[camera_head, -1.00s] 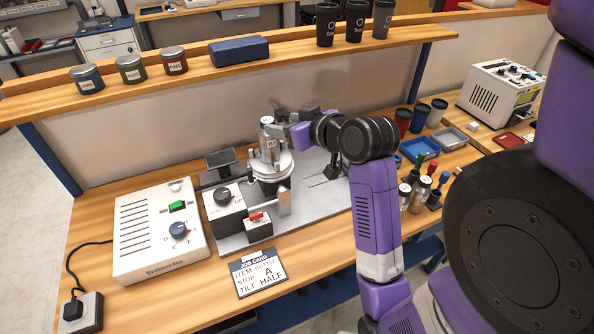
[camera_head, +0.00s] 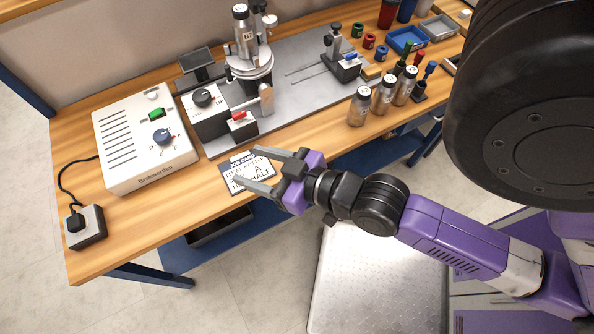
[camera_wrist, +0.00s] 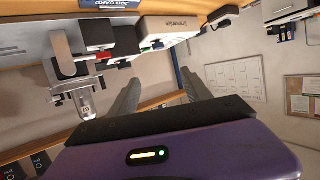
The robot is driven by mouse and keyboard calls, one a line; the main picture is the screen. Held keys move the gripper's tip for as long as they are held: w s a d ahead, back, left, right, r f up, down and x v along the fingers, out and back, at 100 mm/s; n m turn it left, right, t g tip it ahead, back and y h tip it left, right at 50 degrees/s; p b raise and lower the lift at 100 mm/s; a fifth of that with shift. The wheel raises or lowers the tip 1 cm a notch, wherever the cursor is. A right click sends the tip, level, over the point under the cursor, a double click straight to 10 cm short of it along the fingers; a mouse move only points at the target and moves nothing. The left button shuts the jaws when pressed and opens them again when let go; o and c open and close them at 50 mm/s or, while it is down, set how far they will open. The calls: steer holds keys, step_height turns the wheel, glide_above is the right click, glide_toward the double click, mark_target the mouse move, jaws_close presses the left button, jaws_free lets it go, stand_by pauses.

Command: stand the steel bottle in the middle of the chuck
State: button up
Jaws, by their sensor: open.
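A steel bottle (camera_head: 243,36) with a dark-marked label stands upright on the round chuck (camera_head: 250,68) of the laser marker. It looks roughly centred, but I cannot tell exactly. It also shows in the wrist view (camera_wrist: 86,106), where the picture is turned over. My gripper (camera_head: 255,167) is open and empty, apart from the bottle. It hangs over the job card (camera_head: 236,180) near the front edge of the bench. The open fingers also show in the wrist view (camera_wrist: 160,95).
Several steel bottles (camera_head: 382,95) stand at the right of the marker plate. A white control box (camera_head: 145,150) with a blue knob stands at the left. A small switch box with a red switch (camera_head: 242,125) is near the plate's front edge. Blue and grey trays (camera_head: 407,40) lie further right.

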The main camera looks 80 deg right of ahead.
steer(key=s+a+r+n+t+y, duration=0.1)
steer(key=s+a+r+n+y, duration=0.1)
steer(key=s+a, duration=0.6)
steer(key=shift+s+r+n+y, duration=0.3)
steer(key=shift+s+n+y, duration=0.4)
steer(key=shift+s+y, duration=0.15)
steer(key=shift+f, duration=0.15)
